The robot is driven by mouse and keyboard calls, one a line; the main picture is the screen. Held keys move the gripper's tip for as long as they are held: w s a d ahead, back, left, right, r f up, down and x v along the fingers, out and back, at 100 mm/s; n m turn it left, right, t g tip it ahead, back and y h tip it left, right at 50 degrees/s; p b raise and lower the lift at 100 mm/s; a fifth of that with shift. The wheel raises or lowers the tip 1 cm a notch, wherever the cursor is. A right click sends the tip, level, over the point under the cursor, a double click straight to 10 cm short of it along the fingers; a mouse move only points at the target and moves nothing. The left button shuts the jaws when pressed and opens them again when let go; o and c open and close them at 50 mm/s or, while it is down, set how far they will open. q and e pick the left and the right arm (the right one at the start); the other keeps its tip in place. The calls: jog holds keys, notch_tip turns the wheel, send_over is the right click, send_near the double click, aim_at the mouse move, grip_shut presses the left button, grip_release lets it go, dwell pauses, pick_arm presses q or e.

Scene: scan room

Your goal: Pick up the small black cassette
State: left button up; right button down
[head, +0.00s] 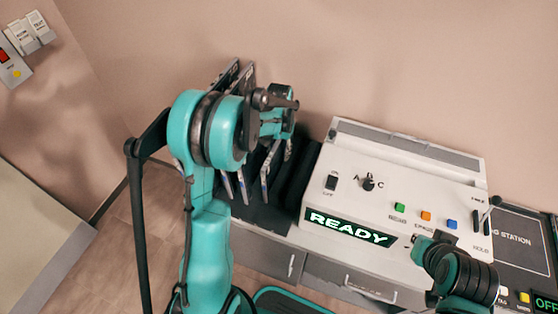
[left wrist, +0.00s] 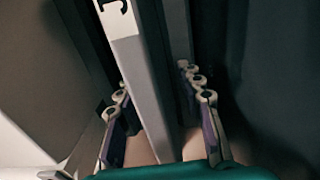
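Several dark, thin cassettes (head: 244,78) stand upright side by side in a rack left of the console, partly hidden by my left arm. I cannot tell which one is the small one. My left gripper is over them; its fingers are mostly hidden in the head view. In the left wrist view, my left gripper (left wrist: 157,88) is open. Its fingers are on either side of a grey upright slab edge (left wrist: 142,90) with a white label on top. The left finger is close to the slab; a gap shows at the right finger. My right gripper (head: 432,250) is over the console's right front, its fingers unclear.
A white console (head: 395,165) with a lit READY display, coloured buttons and a knob stands right of the rack. Drawers (head: 345,278) are below it. A dark station panel (head: 520,235) is at far right. The wall rises behind; open floor shows at left.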

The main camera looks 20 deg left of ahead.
pick_arm(q)
jog(key=shift+f, duration=0.4)
jog(key=shift+r, duration=0.1)
grip_shut()
notch_tip(320, 180, up, 10)
jog(key=p, duration=0.3)
notch_tip(320, 180, up, 9)
jog(key=p, duration=0.6)
dwell(0.6)
